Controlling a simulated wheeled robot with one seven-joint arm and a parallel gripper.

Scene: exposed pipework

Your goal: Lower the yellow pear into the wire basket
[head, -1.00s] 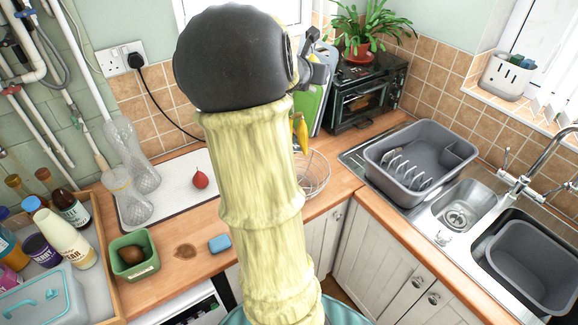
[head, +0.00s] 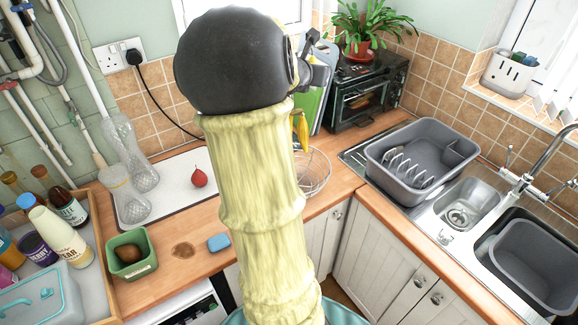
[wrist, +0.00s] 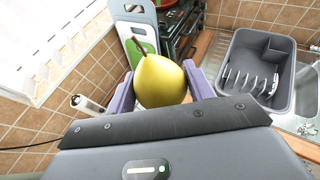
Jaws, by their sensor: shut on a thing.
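The yellow pear (wrist: 160,82) sits between the two purple fingers of my gripper (wrist: 160,88) in the wrist view, its stem pointing up and to the left. My gripper is shut on it, a finger on either side. In the head view my arm hides most of the gripper. A narrow yellow shape (head: 302,131) shows just right of the arm there; I cannot tell for sure that it is the pear. The wire basket (head: 316,174) stands on the wooden counter below that shape, its left part hidden by my arm. The basket is not seen in the wrist view.
A black toaster oven (head: 365,92) with a potted plant and upright chopping boards (head: 318,88) stand behind the basket. A grey dish rack (head: 420,160) is to the right, by the sink. A red fruit (head: 199,177) lies on a white tray at left.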

